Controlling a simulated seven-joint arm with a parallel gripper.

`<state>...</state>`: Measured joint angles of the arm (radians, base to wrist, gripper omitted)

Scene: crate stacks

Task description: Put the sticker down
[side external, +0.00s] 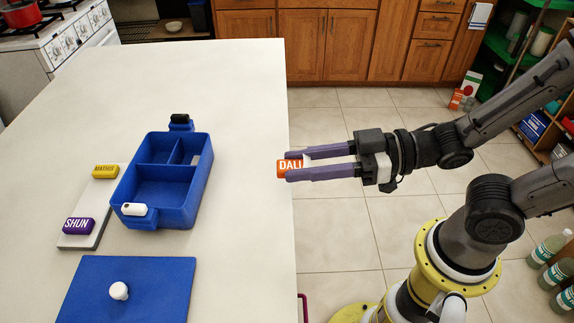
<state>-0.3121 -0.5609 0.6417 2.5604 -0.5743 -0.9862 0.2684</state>
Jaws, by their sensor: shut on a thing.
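My gripper (289,166) reaches in from the right, its two purple fingers pointing left. A yellow labelled block (105,171) and a purple block marked "SHUN" (78,226) rest on a grey strip (93,207) at the left.
A blue crate with compartments (122,192) stands on the pale table (240,100), with a black piece (180,119) and a white piece (134,209) at its ends. A blue lid with a white knob (150,275) lies in front. The table between crate and right edge is clear.

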